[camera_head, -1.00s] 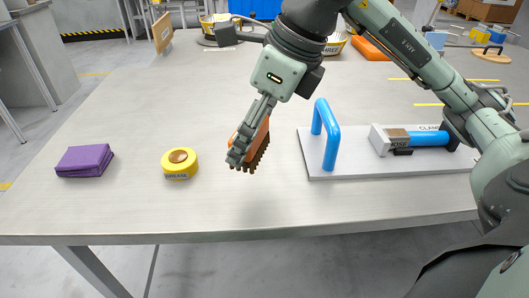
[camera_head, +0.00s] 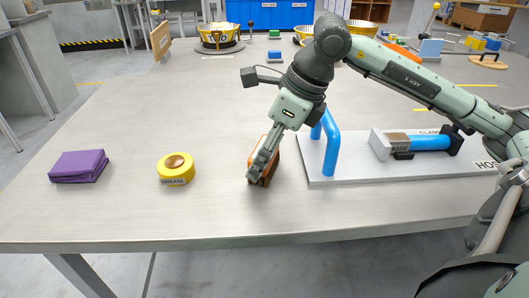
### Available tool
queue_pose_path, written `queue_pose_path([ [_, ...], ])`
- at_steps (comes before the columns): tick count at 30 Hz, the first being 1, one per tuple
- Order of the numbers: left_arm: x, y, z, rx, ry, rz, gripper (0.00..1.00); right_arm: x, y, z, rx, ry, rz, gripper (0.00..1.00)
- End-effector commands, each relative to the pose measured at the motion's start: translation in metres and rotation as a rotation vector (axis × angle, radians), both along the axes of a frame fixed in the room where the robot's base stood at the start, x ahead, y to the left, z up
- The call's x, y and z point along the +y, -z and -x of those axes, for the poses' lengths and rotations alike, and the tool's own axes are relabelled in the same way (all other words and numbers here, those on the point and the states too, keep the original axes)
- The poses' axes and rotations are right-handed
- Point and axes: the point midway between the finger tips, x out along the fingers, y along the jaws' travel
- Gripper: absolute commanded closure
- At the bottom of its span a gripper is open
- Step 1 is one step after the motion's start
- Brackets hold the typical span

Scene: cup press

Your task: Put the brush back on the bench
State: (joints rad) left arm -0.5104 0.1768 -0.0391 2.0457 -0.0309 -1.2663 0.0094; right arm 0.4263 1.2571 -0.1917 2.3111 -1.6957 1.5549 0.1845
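The brush (camera_head: 274,164), with an orange-brown back and dark bristles, is at the front middle of the grey bench (camera_head: 120,215), just left of the white board. My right gripper (camera_head: 258,174) points down and is shut on the brush, partly covering it. The brush is at or very near the bench top; I cannot tell whether it touches. My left gripper is not in view.
The white board (camera_head: 350,175) with a blue handle (camera_head: 331,145) and a clamp holding a hose (camera_head: 430,142) is to the right. Bench between tin and brush is clear.

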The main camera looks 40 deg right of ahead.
Motion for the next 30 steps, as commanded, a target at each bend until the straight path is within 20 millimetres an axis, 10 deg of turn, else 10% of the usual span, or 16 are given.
queue_pose_path([
  [6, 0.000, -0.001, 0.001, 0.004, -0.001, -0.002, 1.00, 0.000, 0.003, 0.000, 0.000, 0.000, 0.000, 0.50],
  [7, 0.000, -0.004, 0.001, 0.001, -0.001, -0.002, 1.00, 0.000, 0.003, 0.000, 0.001, 0.001, -0.001, 0.22],
  [12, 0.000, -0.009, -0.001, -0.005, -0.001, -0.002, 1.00, 0.000, 0.002, 0.000, 0.001, 0.001, -0.001, 0.02],
  [30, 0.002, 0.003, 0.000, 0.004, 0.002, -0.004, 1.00, -0.007, -0.027, 0.008, -0.003, 0.002, 0.002, 0.02],
])
